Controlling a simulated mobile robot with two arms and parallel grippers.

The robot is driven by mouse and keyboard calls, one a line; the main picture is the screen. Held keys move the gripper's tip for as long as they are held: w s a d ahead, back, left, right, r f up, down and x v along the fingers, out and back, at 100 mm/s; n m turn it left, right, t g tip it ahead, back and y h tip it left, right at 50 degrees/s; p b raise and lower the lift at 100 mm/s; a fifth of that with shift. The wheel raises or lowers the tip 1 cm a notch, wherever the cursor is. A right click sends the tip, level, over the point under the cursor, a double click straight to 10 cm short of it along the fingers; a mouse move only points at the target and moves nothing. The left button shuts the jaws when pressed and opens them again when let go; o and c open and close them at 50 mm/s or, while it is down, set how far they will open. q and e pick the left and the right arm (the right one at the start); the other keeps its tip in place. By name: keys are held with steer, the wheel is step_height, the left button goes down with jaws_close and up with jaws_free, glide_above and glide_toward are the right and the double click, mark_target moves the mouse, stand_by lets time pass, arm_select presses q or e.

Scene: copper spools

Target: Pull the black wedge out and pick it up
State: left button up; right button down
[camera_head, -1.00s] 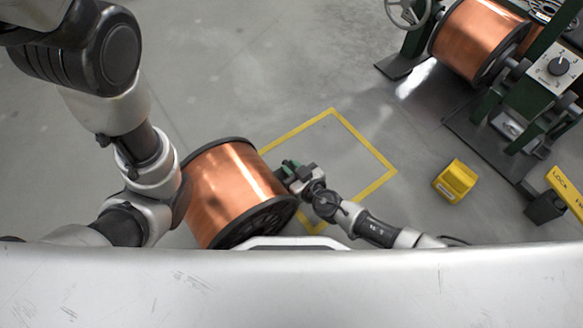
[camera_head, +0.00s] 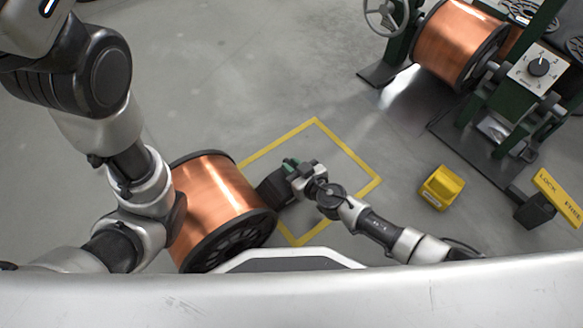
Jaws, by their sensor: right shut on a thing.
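The black wedge (camera_head: 272,190) is a dark block on the right side of the near copper spool (camera_head: 210,196), close to its black flange. I cannot tell whether wedge and flange touch. My right gripper (camera_head: 290,171) is at the wedge's upper right end, shut on it, with a small green part showing at the jaws. The jaw tips are partly hidden. My left arm is at the left, in front of the spool's left side; its gripper does not show.
A yellow floor outline (camera_head: 345,146) surrounds mostly bare floor by the right gripper. A yellow wedge-shaped block (camera_head: 441,187) lies to the right. A green machine (camera_head: 505,112) with another copper spool (camera_head: 460,45) stands at the upper right, near a yellow lettered bar (camera_head: 560,197).

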steer(key=shift+w+d, duration=0.1)
steer(key=shift+d, duration=0.05)
steer(key=c, duration=1)
jaws_free()
steer(key=shift+o, duration=0.2)
steer(key=p+v, duration=0.2)
steer(key=v, duration=0.9)
steer(key=shift+p, duration=0.4)
